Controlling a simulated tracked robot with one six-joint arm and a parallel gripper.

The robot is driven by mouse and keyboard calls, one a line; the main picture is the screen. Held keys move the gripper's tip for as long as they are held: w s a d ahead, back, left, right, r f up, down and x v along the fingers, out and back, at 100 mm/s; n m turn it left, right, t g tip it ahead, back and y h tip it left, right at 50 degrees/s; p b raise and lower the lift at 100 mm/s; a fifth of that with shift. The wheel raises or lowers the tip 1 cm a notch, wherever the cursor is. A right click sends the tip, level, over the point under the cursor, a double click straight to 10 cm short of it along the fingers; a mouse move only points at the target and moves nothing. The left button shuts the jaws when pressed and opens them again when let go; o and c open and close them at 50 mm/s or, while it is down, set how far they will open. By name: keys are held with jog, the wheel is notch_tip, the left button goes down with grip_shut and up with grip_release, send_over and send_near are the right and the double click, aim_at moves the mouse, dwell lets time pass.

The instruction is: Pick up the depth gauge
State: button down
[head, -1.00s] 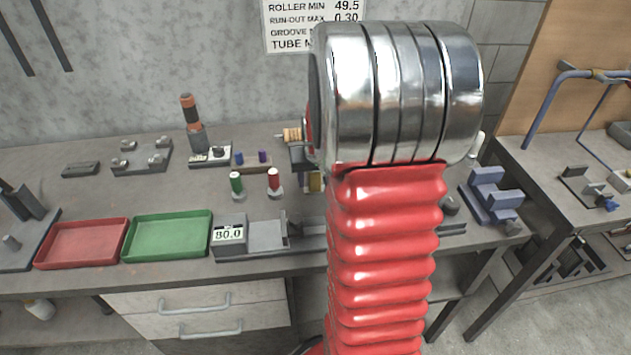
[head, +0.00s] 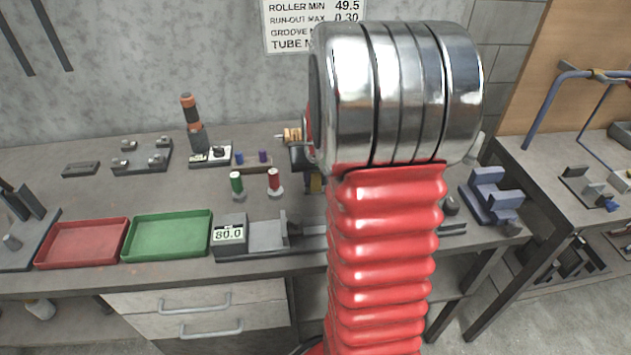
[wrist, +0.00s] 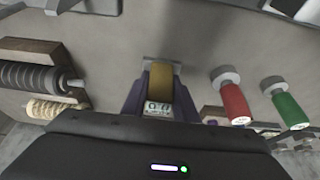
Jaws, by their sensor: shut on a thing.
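In the head view my red bellows arm and metal wrist hide most of the gripper. Only a yellowish part (head: 315,184) shows low beside the arm, above the bench. I cannot tell whether the gauge touches the bench.
A red spool (head: 274,181) and a green spool (head: 237,184) stand close by on the bench. The 80.0 display fixture (head: 229,236), green tray (head: 167,237) and red tray (head: 82,243) line the front. A blue block (head: 488,196) stands to the right.

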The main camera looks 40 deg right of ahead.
jog(key=shift+r, duration=0.1)
notch_tip(320, 180, up, 10)
jog(key=shift+f, duration=0.1)
dwell(0.5)
dwell(0.5)
